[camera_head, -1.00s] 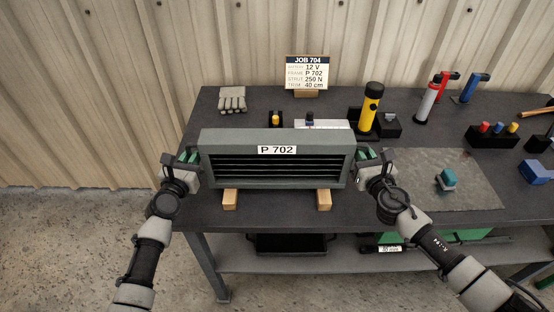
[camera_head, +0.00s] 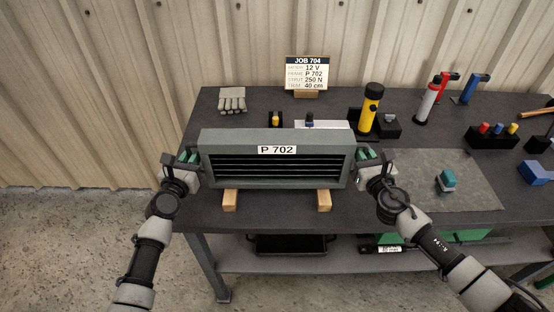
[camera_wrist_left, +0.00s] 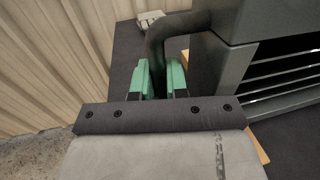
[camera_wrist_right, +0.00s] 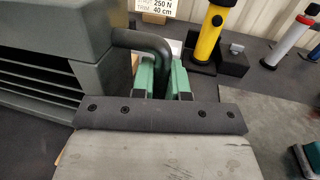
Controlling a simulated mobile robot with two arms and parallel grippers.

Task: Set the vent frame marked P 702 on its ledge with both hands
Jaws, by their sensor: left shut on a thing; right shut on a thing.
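The grey vent frame marked P 702 (camera_head: 277,172) stands upright near the front of the bench, above two wooden blocks (camera_head: 230,200). It has dark horizontal slats and a black handle on each side. My left gripper (camera_head: 187,157) is shut on the left handle (camera_wrist_left: 158,62). My right gripper (camera_head: 368,156) is shut on the right handle (camera_wrist_right: 150,42). The frame looks level. I cannot tell whether it touches the blocks. No ledge can be made out; the area behind the frame is partly hidden.
The job sign (camera_head: 306,73) stands at the back. Gloves (camera_head: 232,100) lie back left. A yellow flashlight (camera_head: 370,108) stands right of the frame. A grey mat (camera_head: 450,190) with a teal-topped item is to the right. A silver box (camera_head: 335,124) is partly hidden behind the frame.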

